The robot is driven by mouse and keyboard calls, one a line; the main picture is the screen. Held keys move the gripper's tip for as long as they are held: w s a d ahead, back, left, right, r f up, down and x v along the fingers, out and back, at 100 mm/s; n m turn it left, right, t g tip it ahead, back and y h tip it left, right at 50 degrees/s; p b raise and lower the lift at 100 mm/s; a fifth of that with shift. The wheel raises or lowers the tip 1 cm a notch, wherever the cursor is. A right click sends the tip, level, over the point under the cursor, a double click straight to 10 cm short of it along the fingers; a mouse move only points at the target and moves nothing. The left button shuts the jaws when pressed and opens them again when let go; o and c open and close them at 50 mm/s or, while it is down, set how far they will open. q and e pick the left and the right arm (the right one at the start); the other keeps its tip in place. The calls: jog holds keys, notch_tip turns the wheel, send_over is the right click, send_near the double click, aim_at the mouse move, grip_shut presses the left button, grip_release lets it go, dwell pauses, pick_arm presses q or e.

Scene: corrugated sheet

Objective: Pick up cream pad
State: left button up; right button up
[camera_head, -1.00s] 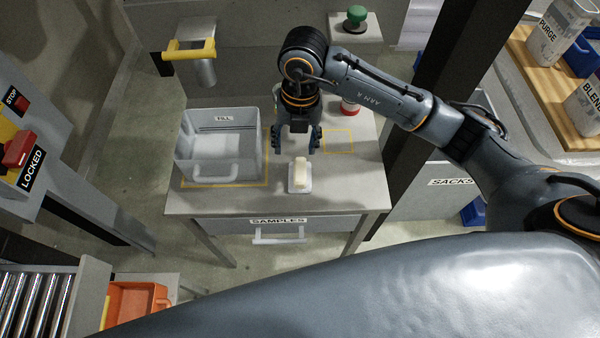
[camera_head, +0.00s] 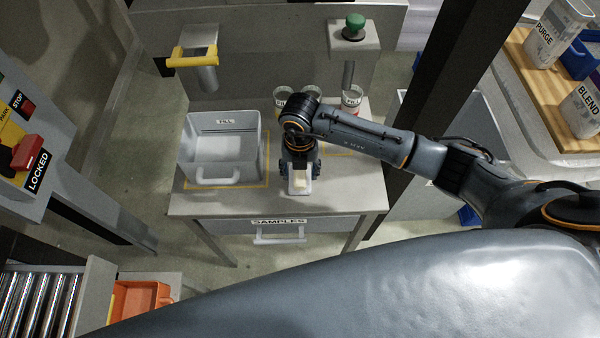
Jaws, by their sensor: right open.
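The cream pad (camera_head: 299,181) is a small pale block on a white dish (camera_head: 299,192) near the front of the grey table (camera_head: 345,200). My right gripper (camera_head: 300,175) is over the dish, pointing down, with a finger on either side of the pad. It is open; whether the fingers touch the pad or dish cannot be told. The far part of the pad and dish is hidden under the gripper. My left gripper is not in view.
A grey bin marked FILL (camera_head: 222,174) stands to the left of the dish. Several labelled cups, one of them red-based (camera_head: 351,100), stand behind the arm. A SAMPLES drawer (camera_head: 278,232) is under the tabletop. A dark post (camera_head: 440,95) rises at the right.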

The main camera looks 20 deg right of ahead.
jog(key=shift+f, duration=0.75)
grip_shut()
jog(key=shift+w+r, duration=0.1)
jog(key=shift+r, duration=0.7)
jog(key=s+a+r+b, duration=0.2)
jog(key=s+a+r, duration=0.1)
jog(key=s+r, duration=0.8)
jog(key=s, duration=0.2)
jog(key=shift+s+a+r, duration=0.25)
jog(key=shift+s+a, duration=0.1)
jog(key=shift+a, duration=0.05)
